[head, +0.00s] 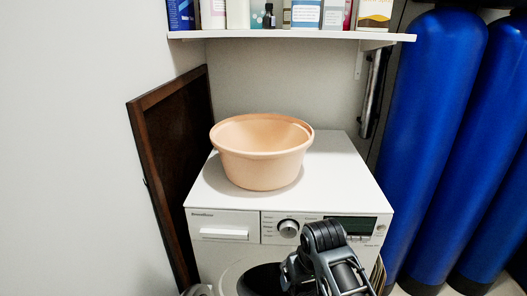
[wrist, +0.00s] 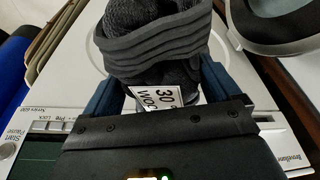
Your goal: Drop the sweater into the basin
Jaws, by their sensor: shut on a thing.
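The sweater (wrist: 150,62) is dark grey knit with a ribbed band and a white care label reading 30 and wool. My gripper (wrist: 160,84) is shut on it in the wrist view, with one blue finger on each side. The sweater hangs in front of the washing machine's front face. The basin (head: 262,168) is peach, round and upright on the machine's top in the head view, and its visible inside looks empty. My arm is at the bottom of the head view, in front of the control panel; my fingertips cannot be made out there.
The white washing machine (head: 345,180) has bare top space around the basin. Its round door (wrist: 272,28) shows at the wrist view's upper right. A shelf (head: 290,35) with bottles and boxes is above. Blue tanks (head: 432,120) stand right; a brown framed board (head: 172,150) leans left.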

